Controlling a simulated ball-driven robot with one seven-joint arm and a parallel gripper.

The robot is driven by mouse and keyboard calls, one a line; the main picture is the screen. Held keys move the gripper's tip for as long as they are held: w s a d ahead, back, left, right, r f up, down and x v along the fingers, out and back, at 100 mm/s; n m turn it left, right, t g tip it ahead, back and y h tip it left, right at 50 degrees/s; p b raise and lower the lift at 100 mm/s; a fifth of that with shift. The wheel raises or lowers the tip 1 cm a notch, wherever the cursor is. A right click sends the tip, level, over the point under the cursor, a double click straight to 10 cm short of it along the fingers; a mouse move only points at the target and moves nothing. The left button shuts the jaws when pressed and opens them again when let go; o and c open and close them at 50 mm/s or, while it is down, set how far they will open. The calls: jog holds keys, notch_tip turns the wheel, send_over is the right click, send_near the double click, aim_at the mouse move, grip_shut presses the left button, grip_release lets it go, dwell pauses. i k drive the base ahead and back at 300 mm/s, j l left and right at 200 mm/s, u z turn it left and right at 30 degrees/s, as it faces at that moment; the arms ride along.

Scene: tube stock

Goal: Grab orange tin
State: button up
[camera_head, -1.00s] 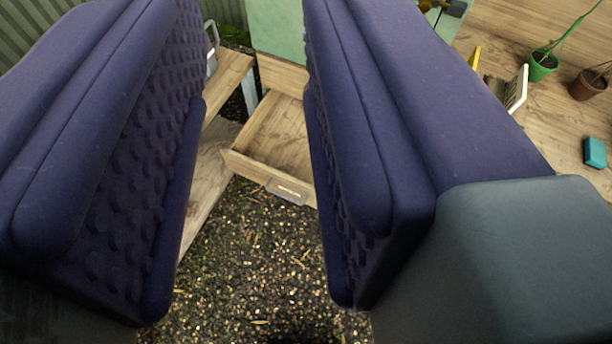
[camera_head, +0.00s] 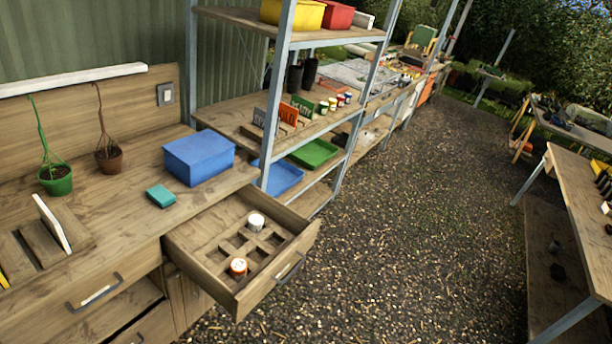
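A small tin with an orange band and a white lid (camera_head: 238,267) stands in a compartment of the open wooden drawer (camera_head: 303,243), toward the drawer's near left side. A second tin with a white top (camera_head: 256,221) stands in the same drawer, farther back; its label colour is hard to make out. Several more small tins (camera_head: 333,104) with coloured labels stand in a row on the middle shelf of the rack; one or more may be orange, but they are too small to tell. My gripper is not in this view.
A blue box (camera_head: 198,157), a teal block (camera_head: 160,195) and potted plants (camera_head: 56,180) stand on the bench beside the drawer. The metal-framed shelf rack (camera_head: 274,100) rises just behind it. Open gravel floor (camera_head: 420,230) lies right, with another table (camera_head: 580,200) at the far right.

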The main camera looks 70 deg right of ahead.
aim_at(238, 266)
jog(key=z, duration=1.3)
jog(key=i+j+z, duration=0.2)
jog(key=i, duration=0.3)
jog(key=i+z, duration=0.2)
jog(key=i, duration=0.3)
jog(key=i+j+z, duration=0.2)
jog(key=i, duration=0.3)
jog(key=j, duration=0.1)
